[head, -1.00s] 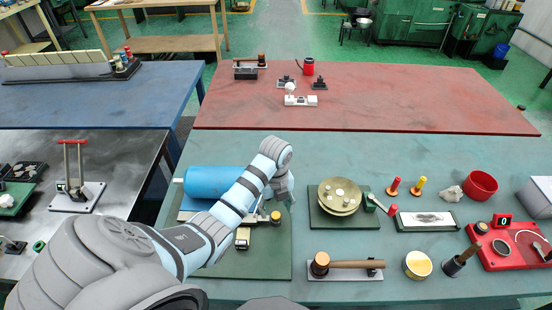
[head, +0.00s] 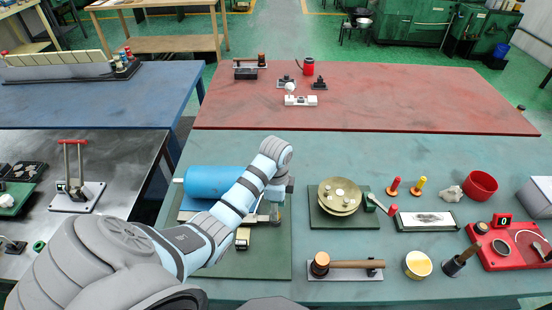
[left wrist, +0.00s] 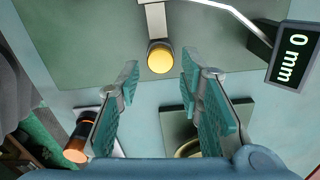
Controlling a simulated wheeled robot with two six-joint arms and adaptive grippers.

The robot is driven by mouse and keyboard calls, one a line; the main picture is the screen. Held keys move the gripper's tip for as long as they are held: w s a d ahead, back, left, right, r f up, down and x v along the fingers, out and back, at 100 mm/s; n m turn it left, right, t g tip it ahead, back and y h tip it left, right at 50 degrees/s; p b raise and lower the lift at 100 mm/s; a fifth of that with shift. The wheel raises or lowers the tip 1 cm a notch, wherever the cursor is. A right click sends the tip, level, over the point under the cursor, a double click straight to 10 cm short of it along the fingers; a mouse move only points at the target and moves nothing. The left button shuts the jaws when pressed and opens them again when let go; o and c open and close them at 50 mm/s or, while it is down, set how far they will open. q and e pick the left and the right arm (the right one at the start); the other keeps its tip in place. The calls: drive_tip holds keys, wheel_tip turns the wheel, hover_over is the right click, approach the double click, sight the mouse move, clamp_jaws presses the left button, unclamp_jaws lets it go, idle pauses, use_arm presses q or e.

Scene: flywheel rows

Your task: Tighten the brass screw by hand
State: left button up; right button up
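The brass screw (left wrist: 160,57) shows as a round yellow-brass head at the end of a pale metal bar in the left wrist view. My left gripper (left wrist: 160,63) is open, with a teal-padded finger on each side of the brass head in the picture. Clear gaps show on both sides, and the gripper looks empty. In the head view my left gripper (head: 277,208) is over the right end of the metal fixture beside the blue cylinder (head: 213,181), and it largely hides the screw. My right gripper is not in view.
A black display reading 0 mm (left wrist: 290,53) stands near the screw. A mallet (head: 350,264) lies on a plate in front. A green board (head: 316,217) with a brass dish (head: 340,194) is to the right. Bare table lies between the fixture's mat and that board.

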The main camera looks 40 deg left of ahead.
use_arm(q)
drive_tip(key=n, duration=1.5)
drive_tip(key=shift+n, duration=0.4)
drive_tip(key=shift+f, duration=1.5)
drive_tip(key=shift+c, duration=0.5)
